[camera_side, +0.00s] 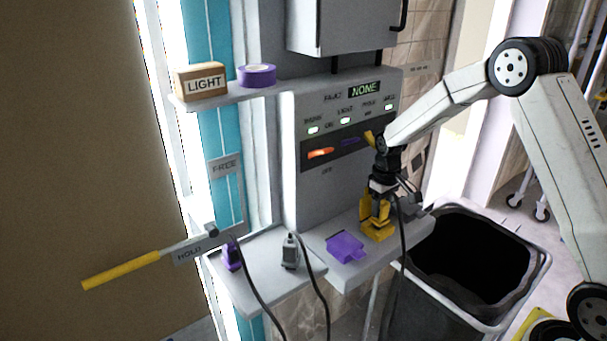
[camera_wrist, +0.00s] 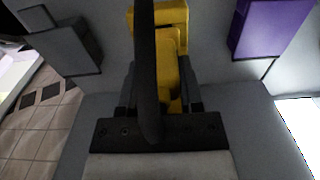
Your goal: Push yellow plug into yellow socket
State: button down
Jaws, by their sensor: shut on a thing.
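The yellow socket (camera_side: 378,232) sits on the right-hand ledge below the panel. My gripper (camera_side: 380,200) points down over it, shut on the yellow plug (camera_side: 366,213). The plug is right at the socket, touching or nearly so; I cannot tell how deep it sits. In the wrist view the yellow plug (camera_wrist: 169,50) is between my fingers, in line with the yellow socket (camera_wrist: 176,12) beyond it. A dark cable crosses in front of the plug and hides part of it.
A purple socket (camera_side: 345,247) lies left of the yellow one, and a grey block (camera_side: 410,207) lies right. A purple plug (camera_side: 232,256) and a grey plug (camera_side: 290,252) stand on the left ledge. A yellow-handled lever (camera_side: 122,270) juts left. A black bin (camera_side: 470,258) stands below right.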

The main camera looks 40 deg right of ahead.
jog(key=shift+f, duration=0.6)
dwell(0.7)
jog(key=shift+c, duration=0.8)
grip_release()
jog(key=shift+r, duration=0.15)
jog(key=shift+r, duration=3.85)
jog(key=s+a+f+t, duration=0.1)
jog(key=s+a, duration=0.5)
jog(key=s, duration=0.3)
jog(key=s+a+t, duration=0.1)
jog(key=s+a, duration=0.5)
jog(key=s, duration=0.3)
jog(key=shift+s+f+t, duration=0.2)
jog(key=shift+f+t, duration=0.1)
jog(key=shift+f, duration=0.05)
